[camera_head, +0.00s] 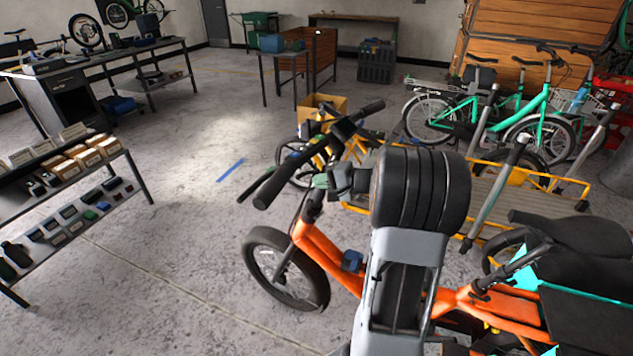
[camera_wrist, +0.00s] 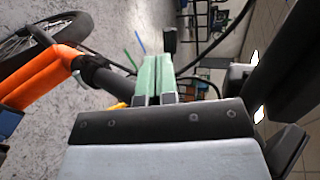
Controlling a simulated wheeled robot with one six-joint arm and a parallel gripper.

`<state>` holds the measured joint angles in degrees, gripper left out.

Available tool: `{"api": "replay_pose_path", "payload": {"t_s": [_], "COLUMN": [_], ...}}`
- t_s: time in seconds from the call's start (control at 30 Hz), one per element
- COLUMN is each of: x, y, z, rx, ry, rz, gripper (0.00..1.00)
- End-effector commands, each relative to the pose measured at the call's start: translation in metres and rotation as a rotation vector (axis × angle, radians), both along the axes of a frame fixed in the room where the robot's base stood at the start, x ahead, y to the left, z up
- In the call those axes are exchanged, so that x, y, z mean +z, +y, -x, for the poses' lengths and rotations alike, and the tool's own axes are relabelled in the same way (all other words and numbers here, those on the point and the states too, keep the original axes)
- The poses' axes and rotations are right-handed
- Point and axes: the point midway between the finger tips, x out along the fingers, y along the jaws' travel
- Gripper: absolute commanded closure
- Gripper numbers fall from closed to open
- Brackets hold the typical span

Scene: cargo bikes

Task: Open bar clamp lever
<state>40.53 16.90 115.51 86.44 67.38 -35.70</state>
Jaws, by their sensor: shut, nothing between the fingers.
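An orange cargo bike (camera_head: 328,262) stands below and left of my arm, with black handlebars (camera_head: 318,143) upright at its front. The orange frame (camera_wrist: 45,75) and a black collar (camera_wrist: 88,68) on the stem show at the left in the wrist view. My gripper (camera_wrist: 158,58) has two pale green fingers, shut together and empty, beside the stem. A small green part of my gripper (camera_head: 320,180) shows near the stem; my arm hides much of the rest.
A shelf (camera_head: 75,195) with boxes and small parts stands at the left. A flatbed with yellow rails (camera_head: 455,190) and green bikes (camera_head: 535,105) stand behind at the right. A blue strip (camera_head: 230,170) lies on the floor. The floor at left centre is clear.

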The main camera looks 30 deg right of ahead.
Motion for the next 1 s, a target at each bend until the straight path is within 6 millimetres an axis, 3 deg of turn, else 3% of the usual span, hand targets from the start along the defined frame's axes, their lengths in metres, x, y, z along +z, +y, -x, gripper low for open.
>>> {"api": "replay_pose_path", "payload": {"t_s": [0.07, 0.5, 0.9, 1.0], "x": [-0.003, 0.024, 0.03, 0.024], "y": [-0.006, -0.054, -0.063, -0.065], "z": [0.008, 0.073, 0.087, 0.088], "rx": [0.004, -0.004, 0.001, -0.023], "ry": [-0.001, 0.0, 0.002, 0.057], "rz": [0.001, 0.001, -0.004, -0.019], "gripper": [1.0, 1.0, 1.0, 1.0]}}
